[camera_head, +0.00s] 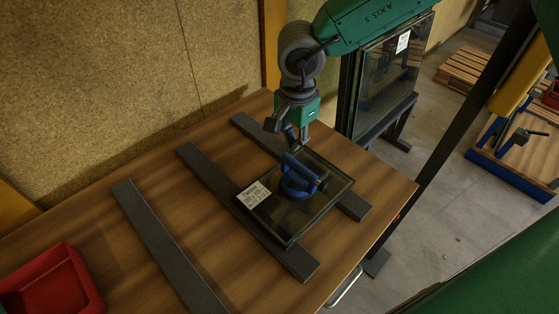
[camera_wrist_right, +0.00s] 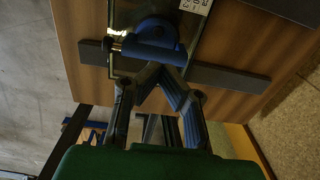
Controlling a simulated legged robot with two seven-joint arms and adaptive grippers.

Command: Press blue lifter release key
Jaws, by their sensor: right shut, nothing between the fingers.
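The blue lifter (camera_head: 298,178) sits on a small glass pane (camera_head: 310,217) on the wooden table, and it also shows in the right wrist view (camera_wrist_right: 152,38). A small shiny part (camera_wrist_right: 116,42) shows at the lifter's left end in the wrist view; I cannot tell whether it is the release key. My right gripper (camera_head: 300,146) is shut and empty, pointing down just behind the lifter. In the wrist view its fingertips (camera_wrist_right: 162,70) are close to the lifter's edge; I cannot tell whether they touch. My left gripper is not in view.
Dark bars (camera_head: 160,243) lie across the table (camera_head: 95,245), some under the pane. A red bin (camera_head: 52,284) is at the front left. A glazed frame (camera_head: 388,75) stands behind the table's right side. A chipboard wall (camera_head: 90,75) closes the back.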

